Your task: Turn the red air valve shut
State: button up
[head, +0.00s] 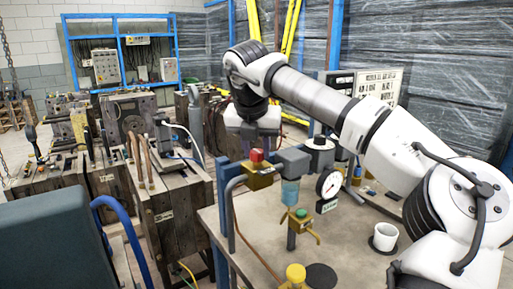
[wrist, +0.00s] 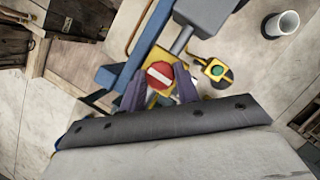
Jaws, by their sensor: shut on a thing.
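The red air valve (head: 257,155) is a red knob on a yellow body (head: 262,178), left of a grey block on the bench's air line. In the wrist view the knob (wrist: 160,76) is a round red face with a white bar that slopes down to the right. My gripper (wrist: 160,88) has one dark finger on each side of the knob and is shut on it. In the head view my gripper (head: 253,141) reaches down onto the valve from above. The finger contact is partly hidden there.
Right of the valve stand a grey block with a blue bowl (head: 290,192), a pressure gauge (head: 329,185) and a green-topped yellow fitting (head: 301,214). A white cup (head: 385,237) stands on the bench (head: 345,255). Wooden stands with moulds (head: 170,205) are at the left.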

jog(key=o, duration=1)
jog(key=v, duration=1.4)
jog(key=shift+d+p, duration=0.1)
jog(key=shift+p, duration=0.3)
